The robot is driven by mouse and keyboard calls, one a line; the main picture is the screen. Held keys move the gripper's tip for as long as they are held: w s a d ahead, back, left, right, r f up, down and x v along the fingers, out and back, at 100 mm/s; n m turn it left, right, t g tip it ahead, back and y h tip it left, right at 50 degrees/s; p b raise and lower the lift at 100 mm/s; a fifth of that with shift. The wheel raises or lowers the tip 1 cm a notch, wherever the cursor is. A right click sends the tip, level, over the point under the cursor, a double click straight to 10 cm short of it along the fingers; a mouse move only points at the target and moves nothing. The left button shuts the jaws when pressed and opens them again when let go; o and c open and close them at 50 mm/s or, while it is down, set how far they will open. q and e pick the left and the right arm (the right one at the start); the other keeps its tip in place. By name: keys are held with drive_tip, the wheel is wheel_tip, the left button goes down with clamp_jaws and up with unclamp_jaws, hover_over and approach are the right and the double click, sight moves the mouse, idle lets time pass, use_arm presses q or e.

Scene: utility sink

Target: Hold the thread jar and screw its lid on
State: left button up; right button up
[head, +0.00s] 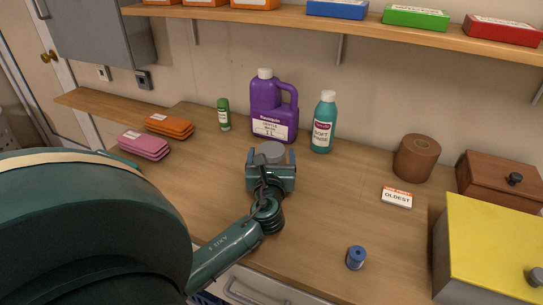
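My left gripper (271,158) is over the middle of the wooden counter, in front of the purple jug. A round grey top (271,151) shows at its far end, between the finger sides; it may be the thread jar or its lid. The gripper hides what is under this top, so I cannot tell whether the fingers press on it. I cannot make out a separate loose lid. A small blue spool-like piece (356,257) stands near the counter's front edge. My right gripper is not in view.
Behind stand a green bottle (224,114), purple jug (273,110) and teal bottle (324,122). Pink (143,145) and orange (169,126) stacks lie left. Right are a brown roll (416,158), white card (397,197), wooden box (499,180) and yellow box (492,245). The centre-right counter is clear.

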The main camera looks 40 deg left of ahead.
use_arm(q)
drive_tip(key=shift+o, duration=0.2)
drive_tip(key=shift+r, duration=0.3)
drive_tip(key=v, duration=1.1)
drive_tip(key=shift+s+d+f+b, duration=0.15)
drive_tip(key=shift+s+b, duration=0.05)
drive_tip(key=shift+b, duration=0.1)
drive_tip(key=shift+s+d, duration=0.2)
